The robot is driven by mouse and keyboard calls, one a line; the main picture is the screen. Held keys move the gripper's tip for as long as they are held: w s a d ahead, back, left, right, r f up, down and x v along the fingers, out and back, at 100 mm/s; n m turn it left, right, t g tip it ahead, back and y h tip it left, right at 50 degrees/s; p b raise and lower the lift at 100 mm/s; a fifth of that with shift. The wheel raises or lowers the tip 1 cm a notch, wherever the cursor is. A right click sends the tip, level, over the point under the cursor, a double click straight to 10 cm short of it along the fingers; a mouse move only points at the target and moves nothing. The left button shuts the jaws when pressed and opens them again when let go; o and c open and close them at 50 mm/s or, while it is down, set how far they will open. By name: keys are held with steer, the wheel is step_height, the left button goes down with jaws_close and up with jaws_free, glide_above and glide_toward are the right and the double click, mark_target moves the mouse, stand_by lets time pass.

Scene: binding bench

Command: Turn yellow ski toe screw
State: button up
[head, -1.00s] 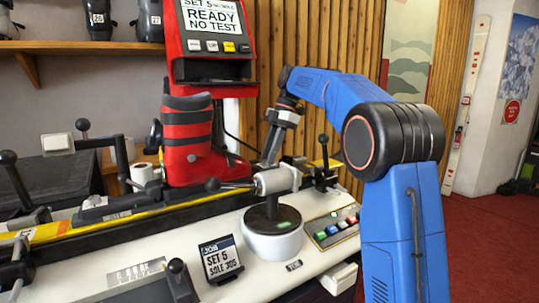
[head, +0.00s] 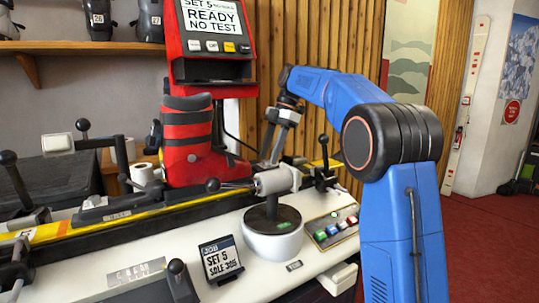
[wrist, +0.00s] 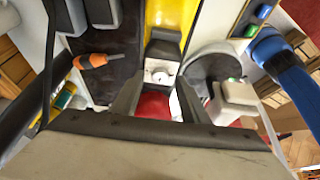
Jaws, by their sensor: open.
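The yellow ski (head: 155,213) lies lengthwise along the bench, clamped in dark fixtures. It also shows at the top of the wrist view (wrist: 168,14). A grey toe piece (wrist: 163,50) sits on it, with a pale round screw head (wrist: 160,76) near its front. My gripper (head: 270,160) points down beyond the grey cylinder, to the right of the red boot. In the wrist view my gripper (wrist: 158,90) is open, its two fingers on either side of the screw end of the toe piece. Nothing is between the fingertips except the view of the toe piece; contact cannot be told.
The red boot (head: 190,140) stands close left of my gripper, below the red display unit (head: 212,60). A grey cylinder (head: 275,181) on a round white base (head: 272,245) stands in front. A screwdriver with orange handle (wrist: 90,61) lies beside the ski.

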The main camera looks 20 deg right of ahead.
steer(key=v, duration=0.7)
stand_by(0.3)
